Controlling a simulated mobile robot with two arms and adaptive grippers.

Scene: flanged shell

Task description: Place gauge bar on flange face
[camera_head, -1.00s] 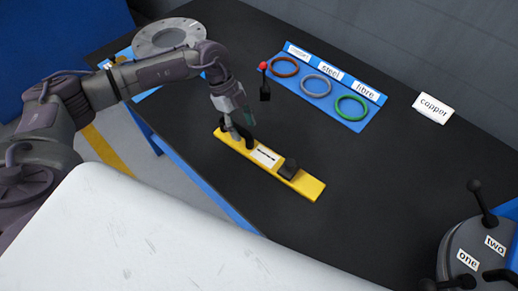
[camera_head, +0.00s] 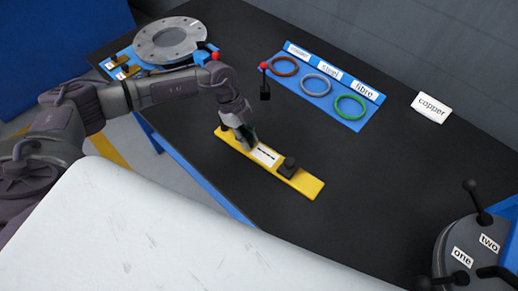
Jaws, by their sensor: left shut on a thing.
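The yellow gauge bar (camera_head: 307,184) lies on the black table, with a white label at its middle and a black block grip near each end. My left gripper (camera_head: 243,138) is down at the bar's upper-left end. It is shut on the bar's grip there, and the fingers hide most of that grip. The grey flange face (camera_head: 170,41), a round metal ring with bolt holes, sits on a blue base at the back left. My right gripper is not in view.
A blue board (camera_head: 337,106) holds three rings, brown, grey and green, with labels. A red-topped black post (camera_head: 264,82) stands beside it. A "copper" card (camera_head: 431,107) lies right. A grey drum (camera_head: 462,250) with handles stands front right.

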